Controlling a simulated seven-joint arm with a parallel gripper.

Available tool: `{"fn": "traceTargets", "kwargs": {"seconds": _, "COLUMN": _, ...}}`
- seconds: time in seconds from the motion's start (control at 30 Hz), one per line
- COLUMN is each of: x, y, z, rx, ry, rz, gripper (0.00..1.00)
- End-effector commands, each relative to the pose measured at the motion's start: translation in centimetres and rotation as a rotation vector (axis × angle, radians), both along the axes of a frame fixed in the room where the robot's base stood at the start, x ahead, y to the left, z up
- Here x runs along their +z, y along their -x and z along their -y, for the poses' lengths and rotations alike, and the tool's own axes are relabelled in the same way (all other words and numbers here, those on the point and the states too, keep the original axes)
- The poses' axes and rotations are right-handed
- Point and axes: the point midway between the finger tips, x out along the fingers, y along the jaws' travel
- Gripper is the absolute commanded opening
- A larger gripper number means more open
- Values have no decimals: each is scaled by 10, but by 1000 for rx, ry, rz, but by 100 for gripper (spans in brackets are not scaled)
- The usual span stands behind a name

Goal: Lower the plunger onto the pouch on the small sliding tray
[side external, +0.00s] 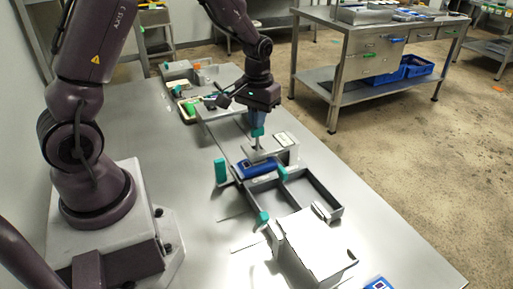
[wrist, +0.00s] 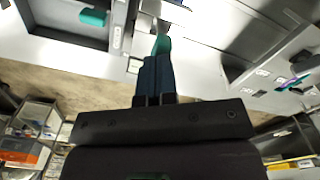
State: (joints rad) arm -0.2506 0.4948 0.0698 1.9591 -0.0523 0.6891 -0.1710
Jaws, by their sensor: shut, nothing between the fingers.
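The plunger is a thin upright rod with a teal knob (side external: 257,132) on top, standing at a grey bracket (side external: 288,153). The blue pouch (side external: 258,168) lies below it on the small sliding tray, which is mostly hidden under the pouch. My gripper (side external: 257,123) points down with its blue fingers shut and empty, directly over the knob. The fingertips look touching or very close to it; I cannot tell which. In the wrist view the shut fingers (wrist: 157,75) line up with the teal knob (wrist: 161,44).
A grey divided frame (side external: 322,190) with teal handles stands in front of the bracket. Trays with small items (side external: 190,75) sit at the back. The right tabletop is clear.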

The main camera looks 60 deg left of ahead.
Motion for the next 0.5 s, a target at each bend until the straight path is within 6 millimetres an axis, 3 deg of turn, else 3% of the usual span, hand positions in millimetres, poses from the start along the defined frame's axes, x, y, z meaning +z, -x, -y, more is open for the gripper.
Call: {"fn": "traceTargets", "kwargs": {"seconds": 0.5, "x": -10, "y": 0, "z": 0, "rx": 0, "ry": 0, "rz": 0, "gripper": 0}}
